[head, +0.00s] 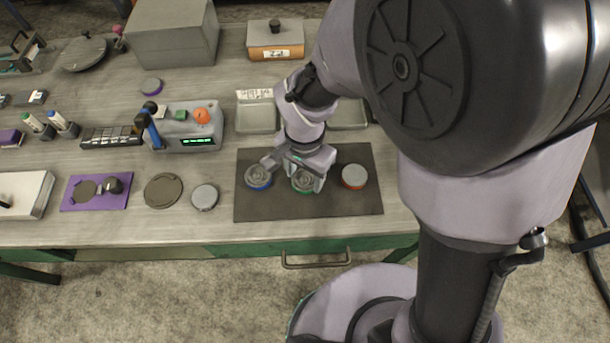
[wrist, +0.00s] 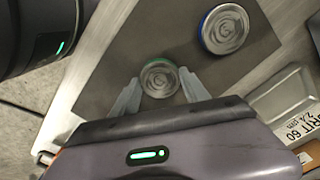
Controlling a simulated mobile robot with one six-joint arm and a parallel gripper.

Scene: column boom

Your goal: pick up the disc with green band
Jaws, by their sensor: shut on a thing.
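The disc with green band (head: 303,181) is on the dark mat (head: 262,207), between the other two discs. It also shows in the wrist view (wrist: 160,78), with its grey ringed top facing up. My gripper (wrist: 159,92) is shut on this disc, one finger at each side. In the head view my gripper (head: 297,166) comes down over the mat and partly covers the disc. I cannot tell whether the disc is clear of the mat. The disc with blue band (head: 258,178) is to its left and the disc with red band (head: 354,176) to its right.
Behind the mat is a labelled metal tray (head: 257,118). A grey device with a green display (head: 190,128) stands left of it. A round grey disc (head: 204,197) and a dark round plate (head: 163,190) lie left of the mat. The table's front edge is close.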

